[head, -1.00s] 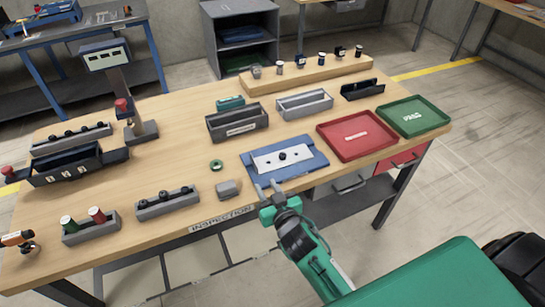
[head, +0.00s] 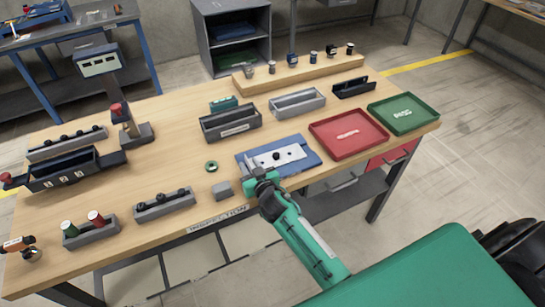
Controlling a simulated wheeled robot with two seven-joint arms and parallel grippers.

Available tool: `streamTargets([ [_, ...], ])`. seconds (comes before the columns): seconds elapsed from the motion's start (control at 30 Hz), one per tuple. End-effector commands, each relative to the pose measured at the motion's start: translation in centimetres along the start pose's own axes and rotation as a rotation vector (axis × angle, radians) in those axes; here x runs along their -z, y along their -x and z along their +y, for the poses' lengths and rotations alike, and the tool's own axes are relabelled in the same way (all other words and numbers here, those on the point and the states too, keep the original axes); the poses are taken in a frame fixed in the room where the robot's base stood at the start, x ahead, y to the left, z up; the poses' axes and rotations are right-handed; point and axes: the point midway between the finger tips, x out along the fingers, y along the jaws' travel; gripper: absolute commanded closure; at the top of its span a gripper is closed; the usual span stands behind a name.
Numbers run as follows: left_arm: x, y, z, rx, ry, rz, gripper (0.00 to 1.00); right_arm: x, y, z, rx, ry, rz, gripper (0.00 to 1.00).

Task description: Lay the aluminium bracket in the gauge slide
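A pale silver plate with a black knob (head: 276,156) lies on a blue base (head: 309,154) near the table's front edge. It may be the aluminium bracket, but I cannot tell for sure. My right gripper (head: 251,162) is over the left end of the blue base, close to the plate's left end. Its fingers look apart with nothing seen between them; contact with the plate cannot be made out. A gauge stand with a display (head: 98,62) stands at the left; which part is the gauge slide is not clear. My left gripper is not in view.
A small grey block (head: 222,189) and a green ring (head: 211,166) lie left of my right gripper. A red tray (head: 348,149) and a green tray (head: 404,126) are to the right. Grey and black bins (head: 230,124) stand behind. Bare wood lies at centre left.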

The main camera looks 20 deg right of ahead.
Motion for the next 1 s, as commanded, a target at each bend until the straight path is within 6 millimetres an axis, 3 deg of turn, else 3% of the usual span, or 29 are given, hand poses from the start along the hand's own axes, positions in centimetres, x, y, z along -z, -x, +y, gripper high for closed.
streamTargets([
  [0.13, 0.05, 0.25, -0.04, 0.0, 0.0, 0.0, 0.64, 0.0, -1.02, -0.04, 0.0, 0.0, -0.001, 0.69],
  [0.37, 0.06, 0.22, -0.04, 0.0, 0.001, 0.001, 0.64, -0.04, -1.12, -0.05, 0.0, 0.0, 0.0, 0.69],
  [0.53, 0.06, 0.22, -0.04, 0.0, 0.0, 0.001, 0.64, -0.05, -1.11, -0.05, 0.001, 0.0, -0.001, 0.98],
  [0.57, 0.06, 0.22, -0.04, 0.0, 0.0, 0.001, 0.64, -0.05, -1.1, -0.05, 0.001, 0.0, -0.001, 1.0],
  [1.0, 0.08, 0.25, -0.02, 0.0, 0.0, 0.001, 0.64, 0.37, -1.07, -0.01, 0.001, 0.002, 0.002, 1.0],
])
